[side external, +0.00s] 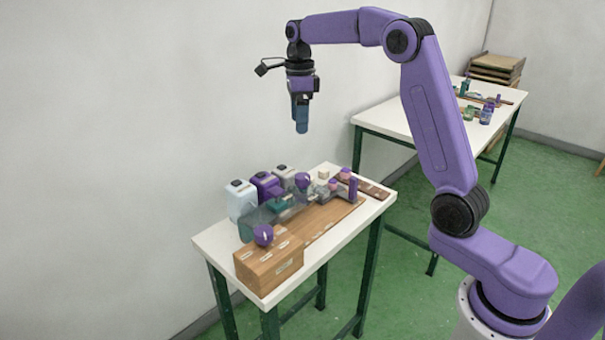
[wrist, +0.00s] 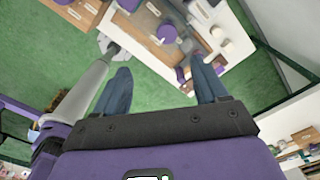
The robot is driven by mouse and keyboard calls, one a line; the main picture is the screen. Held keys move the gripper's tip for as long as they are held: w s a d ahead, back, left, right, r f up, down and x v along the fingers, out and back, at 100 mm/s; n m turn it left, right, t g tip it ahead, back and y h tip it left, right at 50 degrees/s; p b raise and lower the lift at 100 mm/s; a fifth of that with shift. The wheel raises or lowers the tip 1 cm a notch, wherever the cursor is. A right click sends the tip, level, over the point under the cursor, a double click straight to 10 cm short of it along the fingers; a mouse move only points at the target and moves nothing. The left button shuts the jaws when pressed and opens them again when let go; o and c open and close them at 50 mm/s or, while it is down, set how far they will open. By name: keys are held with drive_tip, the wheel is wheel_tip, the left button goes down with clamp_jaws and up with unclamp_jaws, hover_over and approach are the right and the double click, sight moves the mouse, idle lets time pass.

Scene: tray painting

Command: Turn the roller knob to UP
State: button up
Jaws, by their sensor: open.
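A round purple knob (side external: 263,234) with a light mark sits on the wooden box (side external: 268,268) at the near end of the white table. A second purple knob (side external: 302,180) stands farther back, among the tray parts. The labels are too small to read, so I cannot tell which is the roller knob or its setting. My gripper (side external: 301,126) hangs high above the table, pointing down and touching nothing. In the wrist view my gripper (wrist: 161,80) shows two blue fingers wide apart with nothing between them. A purple knob (wrist: 166,34) appears beyond the fingertips there.
A white bottle (side external: 240,200) and a purple bottle (side external: 266,187) stand along the table's wall side. A wooden strip (side external: 372,189) with small knobs lies at the far end. A second white table (side external: 395,108) holds jars behind. The air around my gripper is clear.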

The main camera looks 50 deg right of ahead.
drive_tip(key=d+m, duration=0.1)
drive_tip(key=d, duration=0.1)
approach(303, 176)
wheel_tip(303, 176, down, 9)
drive_tip(key=shift+w+f, duration=0.1)
idle(0.5)
drive_tip(key=c, duration=1.1)
